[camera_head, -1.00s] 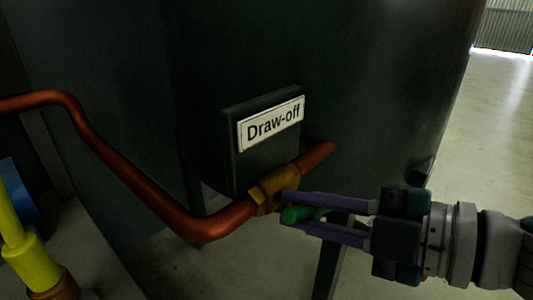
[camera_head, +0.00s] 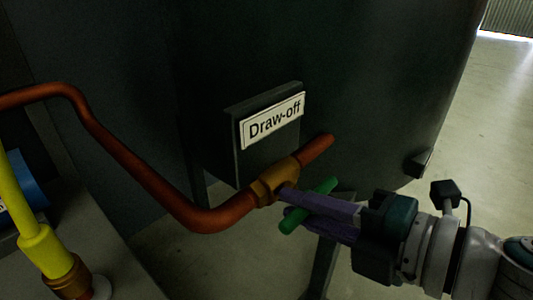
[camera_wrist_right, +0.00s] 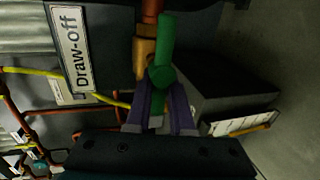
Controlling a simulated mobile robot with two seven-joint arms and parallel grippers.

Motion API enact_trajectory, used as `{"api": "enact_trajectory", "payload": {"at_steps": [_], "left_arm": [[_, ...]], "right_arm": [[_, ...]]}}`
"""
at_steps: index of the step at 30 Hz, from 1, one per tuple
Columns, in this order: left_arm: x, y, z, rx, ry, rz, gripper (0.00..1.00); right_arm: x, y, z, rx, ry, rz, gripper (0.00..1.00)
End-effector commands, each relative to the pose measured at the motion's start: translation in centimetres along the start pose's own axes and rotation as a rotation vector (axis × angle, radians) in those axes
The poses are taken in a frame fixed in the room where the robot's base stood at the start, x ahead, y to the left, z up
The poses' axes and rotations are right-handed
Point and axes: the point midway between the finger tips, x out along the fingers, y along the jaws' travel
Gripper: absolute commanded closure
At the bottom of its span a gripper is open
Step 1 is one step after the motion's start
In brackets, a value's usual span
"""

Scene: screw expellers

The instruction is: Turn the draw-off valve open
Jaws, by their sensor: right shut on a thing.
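The draw-off valve is a brass body (camera_head: 272,184) on a copper pipe, below a white "Draw-off" label (camera_head: 273,121). Its green handle (camera_head: 291,221) slants up to the right in the head view, roughly along the pipe's run there. My right gripper (camera_head: 290,204) is shut on the green handle, with its purple fingers on either side and the handle's ends sticking out. My left gripper is not in view.
The copper pipe (camera_head: 150,180) bends away to the left. A dark tank (camera_head: 370,80) stands behind the valve. Open floor (camera_head: 490,130) lies to the right.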

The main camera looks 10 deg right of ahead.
Motion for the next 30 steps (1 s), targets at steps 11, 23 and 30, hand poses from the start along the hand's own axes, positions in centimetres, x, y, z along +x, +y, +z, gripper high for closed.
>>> {"api": "enact_trajectory", "payload": {"at_steps": [11, 23, 30], "left_arm": [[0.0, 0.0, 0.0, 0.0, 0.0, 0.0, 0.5], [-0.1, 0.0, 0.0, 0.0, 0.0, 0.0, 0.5], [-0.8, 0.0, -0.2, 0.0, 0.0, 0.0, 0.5]], "right_arm": [[-0.1, -0.3, 0.2, -0.006, -0.007, -0.006, 0.74], [-0.4, -0.1, 0.1, -0.003, -0.003, -0.002, 0.68], [-3.8, -0.1, 0.0, 0.0, -0.003, -0.006, 0.68]]}}
